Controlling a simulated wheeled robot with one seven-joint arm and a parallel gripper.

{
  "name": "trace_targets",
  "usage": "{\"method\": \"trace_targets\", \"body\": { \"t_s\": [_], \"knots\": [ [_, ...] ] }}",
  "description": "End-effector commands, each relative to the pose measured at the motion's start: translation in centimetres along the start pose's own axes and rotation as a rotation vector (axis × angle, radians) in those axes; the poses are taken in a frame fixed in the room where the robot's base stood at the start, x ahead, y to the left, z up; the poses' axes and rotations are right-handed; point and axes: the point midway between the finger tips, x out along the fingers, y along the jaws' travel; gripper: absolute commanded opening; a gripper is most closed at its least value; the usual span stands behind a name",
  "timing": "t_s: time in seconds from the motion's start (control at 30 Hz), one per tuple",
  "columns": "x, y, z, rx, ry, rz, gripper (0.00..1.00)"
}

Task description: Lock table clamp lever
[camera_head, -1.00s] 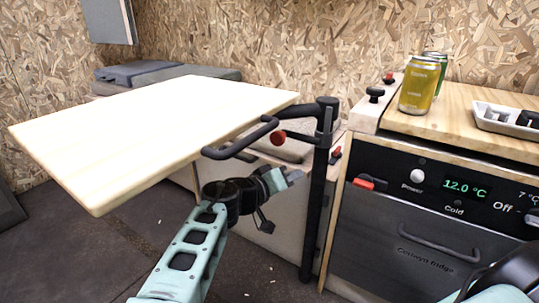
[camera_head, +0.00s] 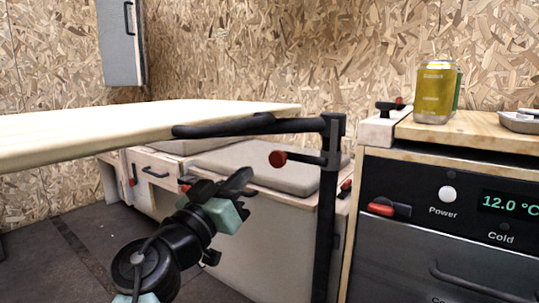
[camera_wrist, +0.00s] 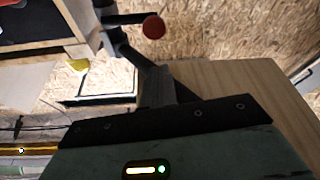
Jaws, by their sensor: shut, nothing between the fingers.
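The table clamp lever is a short black stem with a round red knob (camera_head: 278,158) on the black post (camera_head: 327,210), just under the bracket arm. The red knob also shows in the wrist view (camera_wrist: 153,27), near the top. The pale wooden table top (camera_head: 80,132) rests at left on the black support arm. My gripper (camera_head: 243,180) is below the table, left of and a little lower than the knob, apart from it. In the wrist view its dark fingers (camera_wrist: 158,86) are together with nothing between them, pointing towards the lever.
The fridge cabinet (camera_head: 430,240) stands right of the post, with cans (camera_head: 434,92) on its top. A cushioned bench (camera_head: 255,170) is behind the post and my gripper. Dark floor (camera_head: 60,240) is open at left.

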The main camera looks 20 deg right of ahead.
Motion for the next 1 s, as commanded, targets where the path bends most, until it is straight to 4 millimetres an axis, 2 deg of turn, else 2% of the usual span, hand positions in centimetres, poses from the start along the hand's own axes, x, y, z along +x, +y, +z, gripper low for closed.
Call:
{"method": "trace_targets", "body": {
  "t_s": [0.17, 0.27, 0.7, 0.83, 1.0],
  "knots": [
    [0.2, 0.0, 0.0, -0.001, -0.002, 0.001, 0.00],
    [1.0, 0.1, 0.0, -0.002, -0.003, 0.004, 0.00],
    [8.3, 0.1, -0.1, -0.002, -0.003, 0.004, 0.00],
    [9.6, 0.1, -0.1, -0.002, -0.003, 0.003, 0.00],
    [10.1, 0.1, 0.1, -0.002, -0.002, 0.001, 0.00]
  ]
}}
